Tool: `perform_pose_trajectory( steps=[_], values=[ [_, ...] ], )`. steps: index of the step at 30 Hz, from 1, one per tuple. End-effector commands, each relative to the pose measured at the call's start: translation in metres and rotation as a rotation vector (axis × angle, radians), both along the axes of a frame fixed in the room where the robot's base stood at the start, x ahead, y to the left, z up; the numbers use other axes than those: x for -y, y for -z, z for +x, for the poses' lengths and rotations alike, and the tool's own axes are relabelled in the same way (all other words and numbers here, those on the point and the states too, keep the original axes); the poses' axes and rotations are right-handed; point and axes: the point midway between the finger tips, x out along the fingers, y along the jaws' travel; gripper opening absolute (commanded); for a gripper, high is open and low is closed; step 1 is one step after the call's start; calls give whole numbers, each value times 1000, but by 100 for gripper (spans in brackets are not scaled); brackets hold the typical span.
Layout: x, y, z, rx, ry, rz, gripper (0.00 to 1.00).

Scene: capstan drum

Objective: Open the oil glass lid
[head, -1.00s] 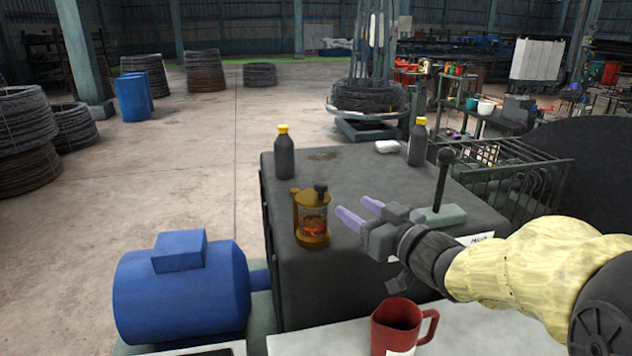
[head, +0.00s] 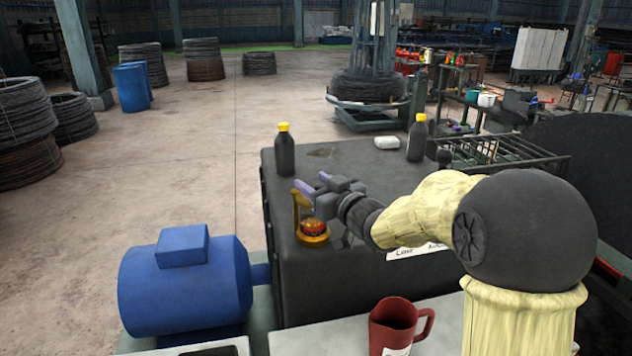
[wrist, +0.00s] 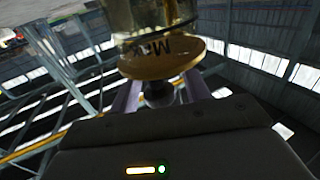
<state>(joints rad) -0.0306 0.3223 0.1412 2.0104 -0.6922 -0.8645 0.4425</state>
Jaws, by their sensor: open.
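The oil glass (head: 313,234) stands on the dark drum housing, with a brass base, a clear body and red-orange contents. In the wrist view its clear body (wrist: 140,18) shows with "MAX" lettering, upside down. My gripper (head: 312,184) is open at the top of the oil glass, with a finger on each side of the knob.
Two dark bottles with yellow caps stand on the housing, one at back left (head: 285,152) and one at back right (head: 417,138). A red mug (head: 394,325) and a blue motor (head: 184,285) are in front.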

Motion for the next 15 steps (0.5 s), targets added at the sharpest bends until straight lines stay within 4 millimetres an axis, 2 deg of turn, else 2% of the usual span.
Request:
perform_pose_trajectory(
  steps=[5, 12, 15],
  values=[
    [0, 0, 0, 0, 0, 0, 45],
    [0, 0, 0, 0, 0, 0, 0],
    [0, 0, 0, 0, 0, 0, 0]
  ],
)
